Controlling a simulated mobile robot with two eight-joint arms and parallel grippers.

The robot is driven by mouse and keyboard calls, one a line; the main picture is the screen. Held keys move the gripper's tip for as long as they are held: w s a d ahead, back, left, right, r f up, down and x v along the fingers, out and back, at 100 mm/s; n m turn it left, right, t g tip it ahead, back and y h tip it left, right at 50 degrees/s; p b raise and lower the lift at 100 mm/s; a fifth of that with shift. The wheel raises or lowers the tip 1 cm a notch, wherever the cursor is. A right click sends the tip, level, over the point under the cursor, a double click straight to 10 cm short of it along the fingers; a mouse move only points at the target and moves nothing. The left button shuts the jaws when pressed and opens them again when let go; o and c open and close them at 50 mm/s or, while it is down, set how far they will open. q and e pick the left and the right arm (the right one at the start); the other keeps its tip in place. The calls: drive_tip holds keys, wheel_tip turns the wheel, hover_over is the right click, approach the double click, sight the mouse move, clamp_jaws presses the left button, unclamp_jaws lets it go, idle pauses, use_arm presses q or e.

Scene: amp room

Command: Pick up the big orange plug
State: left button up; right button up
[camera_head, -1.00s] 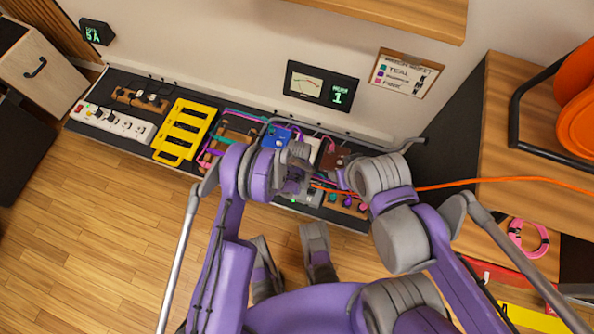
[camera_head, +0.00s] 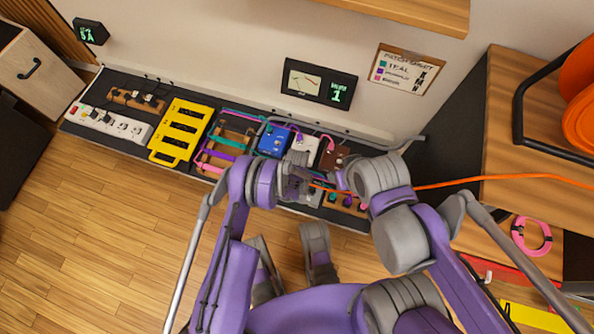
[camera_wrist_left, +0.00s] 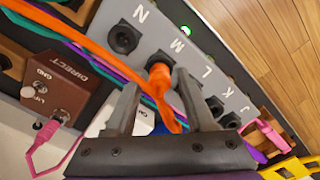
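The big orange plug (camera_wrist_left: 158,76) sits in the socket marked M of a grey lettered panel (camera_wrist_left: 222,82) in the left wrist view. Its thick orange cable (camera_wrist_left: 98,47) bends over it and passes between my fingers. My left gripper (camera_wrist_left: 157,92) is open, with one finger on each side of the plug and a gap visible beside it. In the head view my left gripper (camera_head: 292,187) is over the right half of the board, and the plug itself is hidden there. My right gripper is hidden behind its own arm.
The black board holds a yellow power block (camera_head: 182,130), a white power strip (camera_head: 110,122), a blue pedal (camera_head: 274,141) and a brown pedal (camera_head: 334,157). Teal, purple and pink cables lie close by. A wooden cabinet (camera_head: 520,130) stands at right.

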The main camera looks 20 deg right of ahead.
use_arm(q)
clamp_jaws()
